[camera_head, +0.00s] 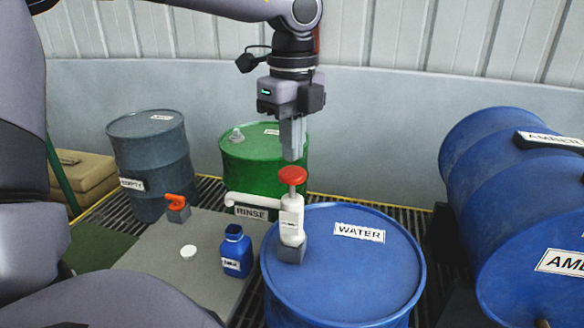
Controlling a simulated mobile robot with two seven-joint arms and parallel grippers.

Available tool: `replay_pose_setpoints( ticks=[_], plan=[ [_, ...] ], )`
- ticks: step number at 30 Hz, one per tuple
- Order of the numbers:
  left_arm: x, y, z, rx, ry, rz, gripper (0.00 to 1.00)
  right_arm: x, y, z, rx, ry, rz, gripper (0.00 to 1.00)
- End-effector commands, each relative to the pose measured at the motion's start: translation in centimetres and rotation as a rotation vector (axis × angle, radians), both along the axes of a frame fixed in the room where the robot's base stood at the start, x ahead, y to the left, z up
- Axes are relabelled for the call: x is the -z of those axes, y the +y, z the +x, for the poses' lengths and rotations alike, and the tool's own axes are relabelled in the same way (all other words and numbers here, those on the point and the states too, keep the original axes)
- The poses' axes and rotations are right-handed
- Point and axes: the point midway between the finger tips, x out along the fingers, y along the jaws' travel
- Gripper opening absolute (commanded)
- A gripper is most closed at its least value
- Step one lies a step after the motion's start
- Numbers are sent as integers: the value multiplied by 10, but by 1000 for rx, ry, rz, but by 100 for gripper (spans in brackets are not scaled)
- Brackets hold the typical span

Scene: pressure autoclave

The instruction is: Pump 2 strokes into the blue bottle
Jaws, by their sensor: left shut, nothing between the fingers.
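The blue bottle (236,252) stands upright and open on a grey board, with a white label on its front. A white hand pump (291,225) with a red knob (292,175) stands on the blue drum labelled WATER (359,270). The pump's white spout (245,202) points left, and its tip lies above and near the bottle's mouth. My left gripper (293,155) points down just above the red knob, shut and empty. A small gap seems to show between fingertips and knob. My right gripper is not in view.
A white cap (188,252) and a grey block with an orange handle (177,208) are on the grey board (150,262). Behind are a green RINSE drum (265,160) and a grey EMPTY drum (150,155). A blue AMBER drum (520,200) lies at the right.

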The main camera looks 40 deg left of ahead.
Motion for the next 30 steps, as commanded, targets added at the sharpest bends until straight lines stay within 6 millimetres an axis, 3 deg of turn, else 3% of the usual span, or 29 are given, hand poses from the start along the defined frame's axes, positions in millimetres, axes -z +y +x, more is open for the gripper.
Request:
replay_pose_setpoints(
  ticks=[15,30],
  plan=[
    [-54,0,0,0,-1,2,0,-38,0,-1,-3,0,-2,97],
    [-53,0,0,0,0,0,0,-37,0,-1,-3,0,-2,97]
  ],
)
